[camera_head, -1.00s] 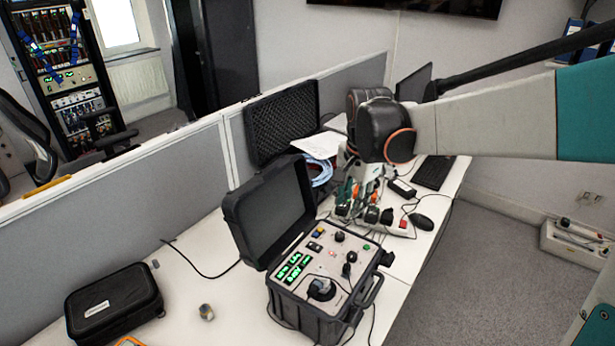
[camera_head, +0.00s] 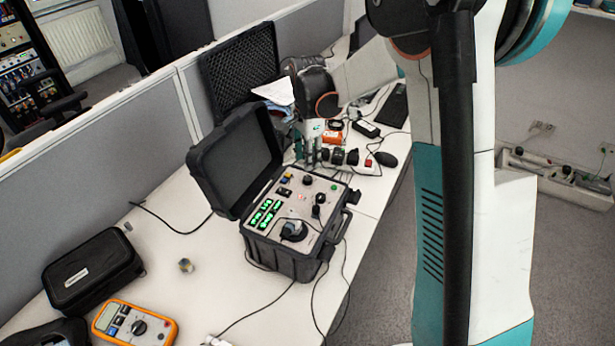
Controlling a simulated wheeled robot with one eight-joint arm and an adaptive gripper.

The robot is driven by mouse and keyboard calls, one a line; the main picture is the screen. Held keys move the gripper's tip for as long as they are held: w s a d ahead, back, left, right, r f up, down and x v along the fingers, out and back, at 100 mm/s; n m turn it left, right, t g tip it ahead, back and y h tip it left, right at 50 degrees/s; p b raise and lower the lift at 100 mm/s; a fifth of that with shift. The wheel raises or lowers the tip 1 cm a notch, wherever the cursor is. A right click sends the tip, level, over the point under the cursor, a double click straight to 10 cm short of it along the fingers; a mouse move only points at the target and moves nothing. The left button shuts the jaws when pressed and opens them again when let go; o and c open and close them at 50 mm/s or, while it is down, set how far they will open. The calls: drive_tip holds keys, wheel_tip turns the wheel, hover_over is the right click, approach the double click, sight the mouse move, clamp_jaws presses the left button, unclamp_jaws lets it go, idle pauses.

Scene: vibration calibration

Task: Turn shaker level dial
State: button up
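The shaker is an open black case (camera_head: 277,262) on the white desk. Its light panel carries green lit displays (camera_head: 264,215), several black knobs and a large round dark fitting (camera_head: 294,231) near the front. One black knob (camera_head: 318,198) stands at the panel's right side and another (camera_head: 307,180) near its back edge; I cannot read which is the level dial. My gripper (camera_head: 311,158) points down at the back edge of the panel, seemingly apart from the knobs. Its fingers are small and dark here, and I cannot tell whether they are open.
The case's raised lid (camera_head: 240,165) stands left of my gripper. An orange multimeter (camera_head: 134,325) and a black pouch (camera_head: 92,272) lie at front left. A grey partition (camera_head: 110,145) runs along the desk.

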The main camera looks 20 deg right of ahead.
sight(308, 177)
wheel_tip(308, 177, down, 8)
drive_tip(key=shift+r+b, duration=0.2)
drive_tip(key=shift+b, duration=0.65)
clamp_jaws()
